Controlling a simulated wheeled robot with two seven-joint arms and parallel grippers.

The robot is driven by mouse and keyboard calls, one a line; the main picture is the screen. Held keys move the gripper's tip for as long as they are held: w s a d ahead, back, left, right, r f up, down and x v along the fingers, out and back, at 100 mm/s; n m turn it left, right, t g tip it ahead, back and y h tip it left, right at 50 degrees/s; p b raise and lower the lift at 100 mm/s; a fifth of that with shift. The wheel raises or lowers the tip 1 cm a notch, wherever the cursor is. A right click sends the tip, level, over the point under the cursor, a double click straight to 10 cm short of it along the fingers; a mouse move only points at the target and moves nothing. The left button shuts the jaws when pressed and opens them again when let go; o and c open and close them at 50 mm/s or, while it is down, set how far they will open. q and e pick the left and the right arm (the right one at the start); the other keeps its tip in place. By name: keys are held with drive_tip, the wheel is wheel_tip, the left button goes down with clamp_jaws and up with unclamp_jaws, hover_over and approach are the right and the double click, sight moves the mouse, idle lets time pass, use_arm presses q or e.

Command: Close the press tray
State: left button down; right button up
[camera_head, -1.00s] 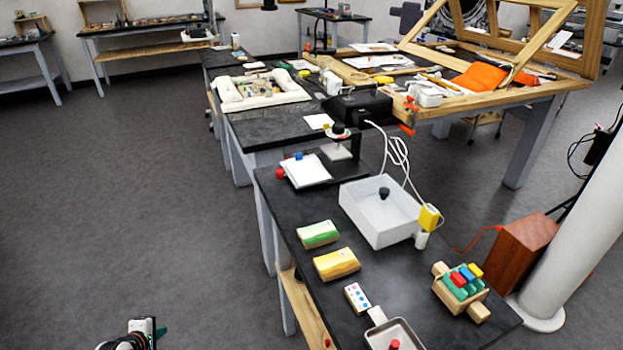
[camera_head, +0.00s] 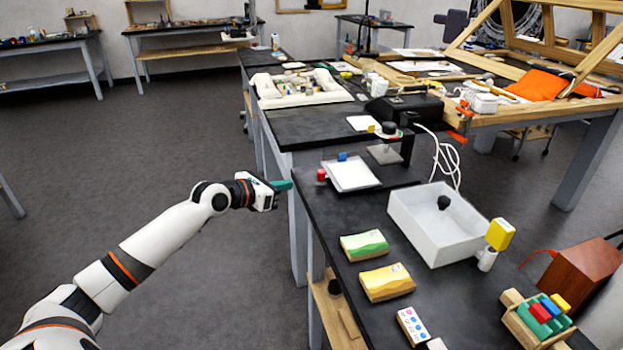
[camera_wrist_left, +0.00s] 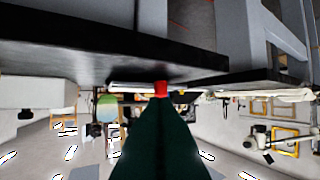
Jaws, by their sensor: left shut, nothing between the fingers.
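The press tray (camera_head: 353,176) is a flat white plate with a dark rim on the near-left end of the black table. A red knob (camera_head: 321,175) is at its left edge and a blue piece (camera_head: 342,157) at its back edge. The tray sits out to the left of the small press (camera_head: 388,129) and its grey plate. My left gripper (camera_head: 285,186) is shut and empty, left of the red knob, with a small gap in the head view. In the left wrist view the dark green fingers (camera_wrist_left: 161,125) point at the red knob (camera_wrist_left: 161,89).
A white open box (camera_head: 437,225), a green block (camera_head: 364,246) and a yellow block (camera_head: 386,283) stand on the table nearer me. A black device (camera_head: 405,107) is behind the press. The floor left of the table is clear.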

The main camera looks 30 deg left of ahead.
use_arm(q)
approach(337, 178)
drive_tip(key=w+a, duration=0.1)
drive_tip(key=w+a+f+b, duration=0.1)
drive_tip(key=a, duration=0.1)
drive_tip(key=shift+w+f, duration=0.2)
drive_tip(key=shift+w, duration=0.2)
drive_tip(key=shift+w+d, duration=0.1)
drive_tip(key=shift+w, duration=0.35)
drive_tip(key=w+d+p, duration=0.1)
drive_tip(key=p, duration=0.2)
drive_tip(key=w+d+r+p, duration=0.1)
drive_tip(key=w+p, duration=0.1)
drive_tip(key=p, duration=0.1)
drive_tip(key=shift+w+d+r, duration=0.1)
drive_tip(key=shift+d, duration=0.25)
drive_tip(key=w+d+p, duration=0.2)
drive_tip(key=shift+w+d, duration=0.2)
drive_tip(key=shift+w, duration=0.1)
drive_tip(key=shift+w+d+f, duration=0.2)
drive_tip(key=shift+w+d, duration=0.3)
drive_tip(key=shift+w, duration=0.05)
drive_tip(key=shift+w+d+f, duration=0.25)
drive_tip(key=shift+w+d, duration=0.25)
drive_tip(key=shift+w, duration=0.05)
drive_tip(key=shift+d, duration=0.1)
